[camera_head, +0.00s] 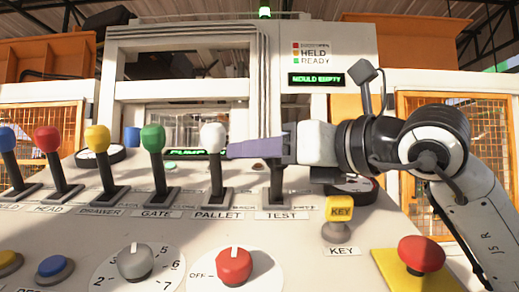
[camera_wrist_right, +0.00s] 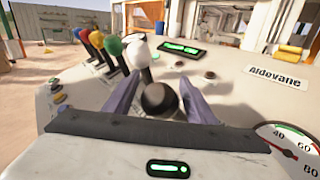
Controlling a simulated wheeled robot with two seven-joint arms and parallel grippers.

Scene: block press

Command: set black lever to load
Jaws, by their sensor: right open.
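The black lever stands in the slot above the TEST label; its shaft (camera_head: 277,185) shows in the head view, and its knob is hidden there behind my right gripper. In the right wrist view its round black knob (camera_wrist_right: 158,98) sits between the two purple fingers. My right gripper (camera_head: 245,148) reaches in from the right at knob height. It is open, with fingers (camera_wrist_right: 160,97) on either side of the knob; whether they touch it I cannot tell. The small position words beside the slot are too small to read. My left gripper is not in view.
The white PALLET lever (camera_head: 213,137) stands close left of the black lever, near the fingertips. Green (camera_head: 153,139), yellow (camera_head: 97,139) and red (camera_head: 47,139) levers stand farther left. A yellow KEY switch (camera_head: 340,209), a red dial (camera_head: 234,265) and a red button (camera_head: 421,254) lie in front.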

